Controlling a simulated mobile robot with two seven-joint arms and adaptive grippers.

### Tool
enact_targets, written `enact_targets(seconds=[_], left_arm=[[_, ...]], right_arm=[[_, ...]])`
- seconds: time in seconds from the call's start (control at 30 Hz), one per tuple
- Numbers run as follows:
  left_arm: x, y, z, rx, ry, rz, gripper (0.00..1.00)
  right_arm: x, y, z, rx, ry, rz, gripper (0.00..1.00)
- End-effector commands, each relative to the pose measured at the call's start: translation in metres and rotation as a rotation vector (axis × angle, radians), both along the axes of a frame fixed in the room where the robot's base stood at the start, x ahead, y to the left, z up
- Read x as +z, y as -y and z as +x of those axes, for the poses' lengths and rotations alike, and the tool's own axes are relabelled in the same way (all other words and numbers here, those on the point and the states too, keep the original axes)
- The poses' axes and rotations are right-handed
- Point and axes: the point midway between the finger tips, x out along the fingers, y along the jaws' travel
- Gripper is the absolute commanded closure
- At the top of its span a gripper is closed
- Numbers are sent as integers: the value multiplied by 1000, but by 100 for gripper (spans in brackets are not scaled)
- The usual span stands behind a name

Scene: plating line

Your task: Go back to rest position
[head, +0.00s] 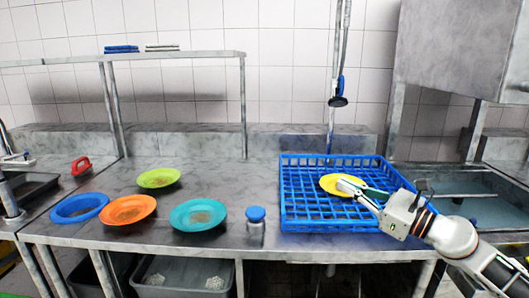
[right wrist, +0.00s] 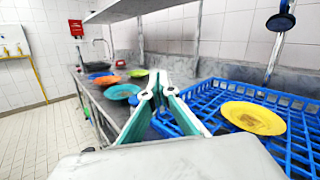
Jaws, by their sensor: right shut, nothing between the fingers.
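My right gripper (head: 354,191) reaches in from the right over the blue dish rack (head: 307,225). Its fingers are shut with nothing between them, and the closed fingertips also show in the right wrist view (right wrist: 158,82). A yellow plate (head: 331,183) is in the rack by the fingertips in the head view. In the right wrist view the yellow plate (right wrist: 253,118) lies to the right of the fingers, apart from them. My left gripper is in neither view.
A blue-capped jar (head: 256,220) stands left of the rack. A spray head (head: 338,101) hangs behind the rack. A shelf (head: 180,54) spans the back left.

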Motion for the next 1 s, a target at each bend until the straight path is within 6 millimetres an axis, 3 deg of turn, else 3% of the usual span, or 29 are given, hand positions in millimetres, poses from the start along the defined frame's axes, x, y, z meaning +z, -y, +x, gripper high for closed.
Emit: enact_targets(seconds=[0.03, 0.2, 0.47, 0.67, 0.8, 0.97, 1.0], left_arm=[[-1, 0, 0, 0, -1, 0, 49], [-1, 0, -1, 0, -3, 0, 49], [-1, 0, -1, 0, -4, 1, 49], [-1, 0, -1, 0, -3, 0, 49], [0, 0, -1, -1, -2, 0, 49], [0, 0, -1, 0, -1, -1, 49], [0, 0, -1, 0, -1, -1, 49]], right_arm=[[-25, -10, -8, 16, -105, 130, 100], [-97, -25, -34, 27, -462, 590, 100], [-225, -20, -89, -81, -991, 1311, 100], [-336, -10, -161, -270, -1329, 1893, 100], [-405, -5, -227, -444, -1479, 2279, 100], [-457, -5, -294, -627, -1549, 2626, 100], [-465, -5, -307, 647, 1520, -2633, 100]])
